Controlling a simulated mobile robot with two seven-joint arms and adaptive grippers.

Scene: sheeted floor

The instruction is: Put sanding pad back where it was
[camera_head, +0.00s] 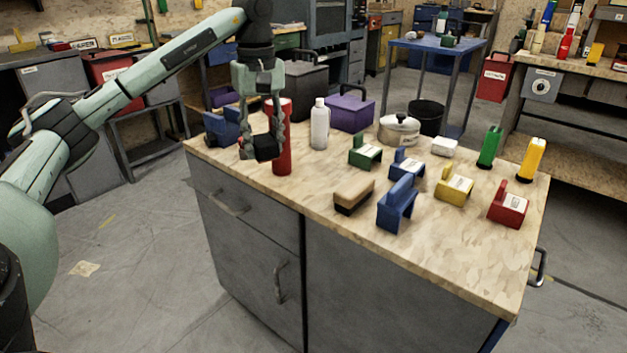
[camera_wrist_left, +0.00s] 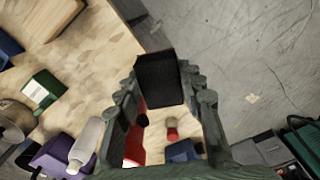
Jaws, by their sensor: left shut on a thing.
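My left gripper (camera_head: 262,150) is shut on a dark, flat-faced block (camera_head: 266,147), which looks like the sanding pad. I cannot tell the exact gap to the worktop. A tan block with a dark underside (camera_head: 354,194) lies near the front edge. My right gripper is not in view.
A blue block (camera_head: 222,127) stands at the left end, and a white bottle (camera_head: 319,127) right of the cylinder. A pot (camera_head: 398,130) and several coloured blocks, including a blue one (camera_head: 397,205), crowd the right half. The worktop's front left is clear.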

